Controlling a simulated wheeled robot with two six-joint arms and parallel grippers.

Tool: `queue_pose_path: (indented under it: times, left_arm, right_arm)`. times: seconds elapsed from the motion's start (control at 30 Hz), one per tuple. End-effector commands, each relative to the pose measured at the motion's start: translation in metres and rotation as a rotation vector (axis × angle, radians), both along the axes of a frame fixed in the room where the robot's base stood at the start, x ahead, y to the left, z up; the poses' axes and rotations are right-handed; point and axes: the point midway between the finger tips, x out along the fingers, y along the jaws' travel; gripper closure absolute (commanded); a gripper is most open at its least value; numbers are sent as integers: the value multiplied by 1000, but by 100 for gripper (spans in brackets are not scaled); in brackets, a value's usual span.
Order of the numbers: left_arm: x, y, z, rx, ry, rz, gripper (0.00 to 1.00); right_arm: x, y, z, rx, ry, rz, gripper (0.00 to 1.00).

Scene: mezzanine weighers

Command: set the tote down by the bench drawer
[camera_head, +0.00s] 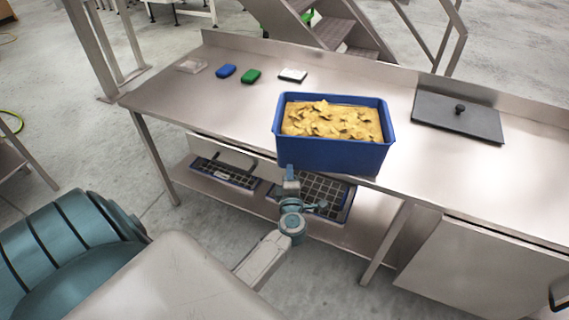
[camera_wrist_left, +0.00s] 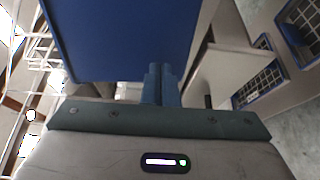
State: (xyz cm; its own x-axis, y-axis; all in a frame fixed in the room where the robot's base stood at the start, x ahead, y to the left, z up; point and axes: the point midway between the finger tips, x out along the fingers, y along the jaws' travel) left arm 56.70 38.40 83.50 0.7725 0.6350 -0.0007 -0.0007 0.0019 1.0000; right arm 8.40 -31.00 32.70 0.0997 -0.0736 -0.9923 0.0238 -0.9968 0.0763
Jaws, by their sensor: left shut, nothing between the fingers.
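A blue tote (camera_head: 330,156) full of yellow, chip-like pieces stands upright on the steel bench (camera_head: 440,165), at its front edge. My left gripper (camera_head: 291,180) is shut and empty, in front of the lower left part of the tote's front wall. In the left wrist view the shut fingers (camera_wrist_left: 160,82) point up at the blue tote (camera_wrist_left: 120,35); I cannot tell whether they touch it. A pale drawer-like front (camera_head: 470,275) sits under the bench at the lower right, with a dark handle (camera_head: 559,292) at the picture's edge. My right gripper is out of view.
A blue item (camera_head: 226,71), a green item (camera_head: 250,76) and a white-topped block (camera_head: 292,75) lie on the bench's left part. A dark lid-like plate (camera_head: 457,117) with a knob lies right of the tote. Gridded trays (camera_head: 320,190) sit on the lower shelf.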

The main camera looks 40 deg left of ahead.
Motion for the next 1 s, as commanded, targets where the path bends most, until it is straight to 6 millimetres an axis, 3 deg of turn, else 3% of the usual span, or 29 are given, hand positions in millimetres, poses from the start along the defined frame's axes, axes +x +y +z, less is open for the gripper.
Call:
queue_pose_path:
  times: [0.13,0.57,1.0]
  left_arm:
    - [10,-1,0,0,0,0,100]
    - [14,-2,0,1,0,0,100]
    - [93,-10,0,1,0,-1,100]
  right_arm:
    - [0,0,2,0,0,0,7]
    - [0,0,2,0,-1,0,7]
    - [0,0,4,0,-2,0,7]
